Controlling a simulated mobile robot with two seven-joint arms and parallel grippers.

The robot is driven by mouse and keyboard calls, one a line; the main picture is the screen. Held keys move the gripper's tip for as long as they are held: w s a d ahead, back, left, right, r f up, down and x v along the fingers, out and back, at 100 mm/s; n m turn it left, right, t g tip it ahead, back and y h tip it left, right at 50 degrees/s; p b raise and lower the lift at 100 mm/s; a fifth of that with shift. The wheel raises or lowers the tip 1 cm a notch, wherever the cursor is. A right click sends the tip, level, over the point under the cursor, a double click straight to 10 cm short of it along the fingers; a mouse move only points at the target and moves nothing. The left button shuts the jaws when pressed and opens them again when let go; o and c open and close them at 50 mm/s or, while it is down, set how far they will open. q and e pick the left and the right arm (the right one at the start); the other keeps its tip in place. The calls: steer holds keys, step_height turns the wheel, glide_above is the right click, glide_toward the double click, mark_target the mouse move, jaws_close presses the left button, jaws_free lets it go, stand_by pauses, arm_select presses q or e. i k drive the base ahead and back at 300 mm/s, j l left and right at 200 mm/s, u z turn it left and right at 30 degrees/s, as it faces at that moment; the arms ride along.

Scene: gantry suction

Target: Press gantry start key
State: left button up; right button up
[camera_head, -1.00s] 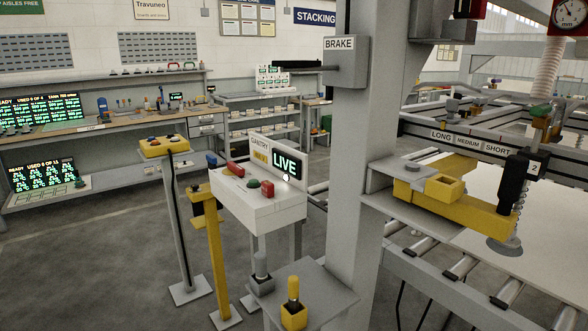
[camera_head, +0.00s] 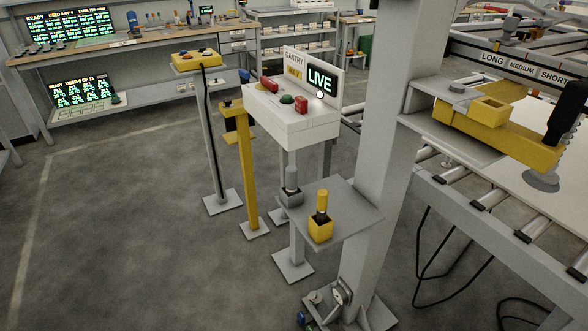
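The gantry console (camera_head: 297,131) is a white box on legs near the middle of the view. A sign on its back panel reads GANTRY, above a smaller yellow label. A screen (camera_head: 321,80) beside it reads LIVE. On the sloped top are a green button (camera_head: 287,99), a red block (camera_head: 270,84) to its left and a red button (camera_head: 301,104) to its right. A small white round thing sits just below the screen. Which key is marked start is too small to read. Neither of my grippers is in view.
A yellow post (camera_head: 246,180) and a yellow control box (camera_head: 195,60) on a stand are left of the console. A grey shelf (camera_head: 347,216) with a yellow-handled holder (camera_head: 321,222) juts out in front. A thick column (camera_head: 388,130) stands right. Floor at left is clear.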

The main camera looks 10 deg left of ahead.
mark_target(287, 97)
steer(key=i+j+z, duration=0.4)
steer(key=j, duration=0.25)
steer(key=i+j+z, duration=0.15)
steer(key=j, duration=0.2)
steer(key=i+j+z, duration=0.2)
steer(key=j, duration=0.2)
steer(key=j+z, duration=0.2)
steer(key=j, duration=0.2)
steer(key=i+j+z, duration=0.2)
steer(key=j, duration=0.2)
steer(key=k, duration=0.1)
